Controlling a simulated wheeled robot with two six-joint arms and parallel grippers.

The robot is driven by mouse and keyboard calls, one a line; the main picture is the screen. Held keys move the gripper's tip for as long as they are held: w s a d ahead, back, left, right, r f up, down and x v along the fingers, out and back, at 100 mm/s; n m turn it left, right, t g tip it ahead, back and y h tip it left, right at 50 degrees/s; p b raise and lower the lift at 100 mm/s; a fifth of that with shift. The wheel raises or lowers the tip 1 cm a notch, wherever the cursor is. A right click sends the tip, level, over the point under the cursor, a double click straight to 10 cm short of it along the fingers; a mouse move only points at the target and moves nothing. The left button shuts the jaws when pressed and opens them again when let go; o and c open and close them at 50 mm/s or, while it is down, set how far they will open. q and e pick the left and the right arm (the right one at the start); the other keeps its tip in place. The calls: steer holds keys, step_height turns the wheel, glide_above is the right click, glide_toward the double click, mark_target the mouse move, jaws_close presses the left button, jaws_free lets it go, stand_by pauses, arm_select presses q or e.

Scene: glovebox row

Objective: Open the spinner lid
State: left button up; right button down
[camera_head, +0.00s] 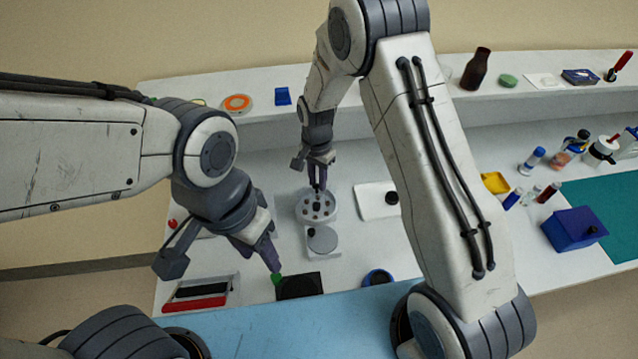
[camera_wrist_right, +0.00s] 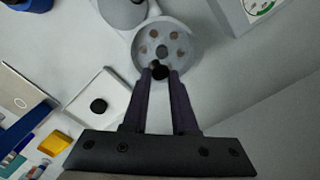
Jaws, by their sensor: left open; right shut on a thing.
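The spinner (camera_head: 316,207) is a round grey unit with a ring of dark holes on its top, at the middle of the bench. It also shows at the top of the right wrist view (camera_wrist_right: 163,42). My right gripper (camera_head: 317,188) reaches down to it from behind. In the right wrist view its fingers are closed around a small black knob (camera_wrist_right: 160,71) at the spinner's rim. I cannot tell the lid from the body, or how far it is raised. My left gripper (camera_head: 268,262) is open, well to the front left of the spinner.
A round grey plate (camera_head: 322,240) stands just in front of the spinner. A white tray with a black knob (camera_head: 378,200) lies to its right. A black box (camera_head: 299,285) and a green item (camera_head: 276,279) are near my left fingertips. A blue box (camera_head: 574,229) stands far right.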

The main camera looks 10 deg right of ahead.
steer(key=shift+w+a+r, duration=0.1)
steer(key=shift+w+a, duration=0.25)
steer(key=shift+w, duration=0.2)
steer(key=c, duration=0.8)
jaws_free()
steer(key=shift+o, duration=0.5)
steer(key=shift+w+a, duration=0.1)
steer(key=shift+d, duration=0.25)
step_height(320, 180, up, 10)
steer(key=b, duration=0.3)
steer(key=shift+r, duration=0.15)
